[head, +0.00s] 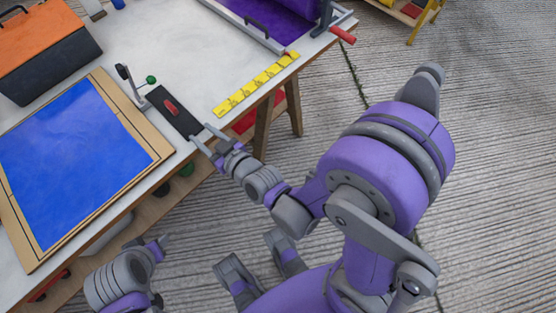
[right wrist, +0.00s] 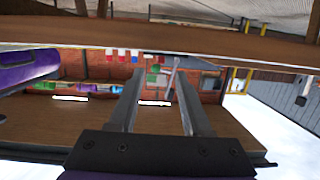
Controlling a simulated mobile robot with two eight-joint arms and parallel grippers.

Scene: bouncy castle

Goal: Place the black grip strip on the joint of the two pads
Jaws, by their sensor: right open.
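A black strip (head: 186,125) with a red piece (head: 170,108) on it lies on the white table, right of the blue panel; I take it for the grip strip. The blue panel (head: 80,145) lies in a tan border with dark lines; I cannot make out two separate pads or their joint. My right gripper (head: 202,136) is open at the table's front edge, by the strip's near end; whether it touches is unclear. In the right wrist view its fingers (right wrist: 158,78) are apart with nothing between them. My left gripper (head: 160,243) is low, in front of the table; its fingers are unclear.
A yellow ruler (head: 256,84) lies along the right edge. An orange and black box (head: 45,50) stands back left. A purple roll (head: 275,18) is at the back. The table's middle is clear.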

